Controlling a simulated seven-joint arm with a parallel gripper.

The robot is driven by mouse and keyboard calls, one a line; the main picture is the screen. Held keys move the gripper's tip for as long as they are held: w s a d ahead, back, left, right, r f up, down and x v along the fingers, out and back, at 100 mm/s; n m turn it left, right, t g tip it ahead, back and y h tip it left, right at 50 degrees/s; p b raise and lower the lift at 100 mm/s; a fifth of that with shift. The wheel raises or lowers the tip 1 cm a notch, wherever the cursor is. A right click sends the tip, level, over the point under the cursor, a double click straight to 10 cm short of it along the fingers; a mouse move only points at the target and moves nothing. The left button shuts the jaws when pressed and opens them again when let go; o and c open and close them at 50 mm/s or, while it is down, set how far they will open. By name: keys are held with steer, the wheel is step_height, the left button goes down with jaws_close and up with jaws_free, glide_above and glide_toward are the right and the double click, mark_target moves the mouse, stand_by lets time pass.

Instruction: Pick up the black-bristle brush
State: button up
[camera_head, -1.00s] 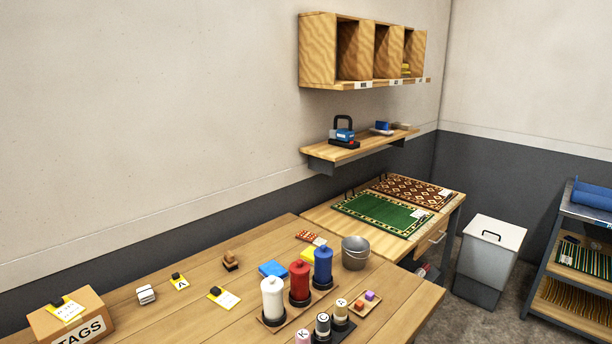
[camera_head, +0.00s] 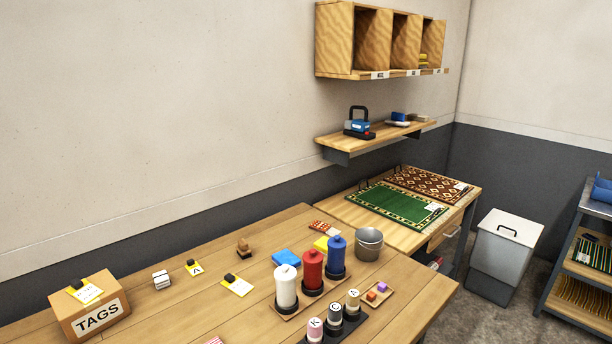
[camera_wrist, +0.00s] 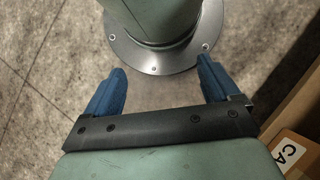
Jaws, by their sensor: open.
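I cannot make out a black-bristle brush for certain in either view. A small white block with dark stripes (camera_head: 161,280) and a small brown wooden piece (camera_head: 243,247) lie on the wooden table (camera_head: 215,300) in the head view, too small to tell what they are. My gripper (camera_wrist: 160,85) shows only in the wrist view. Its two blue fingers are wide apart with nothing between them. It hangs over the grey floor, with my own round metal base beyond it.
A TAGS box (camera_head: 92,308) stands at the table's left. White, red (camera_head: 313,272) and blue bottles, a metal bucket (camera_head: 369,243) and small jars crowd its right. A wall shelf (camera_head: 375,138) is beyond. A wooden edge with a label (camera_wrist: 290,152) is close right of my gripper.

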steer(key=shift+c, duration=1.4)
steer(key=shift+w, duration=0.15)
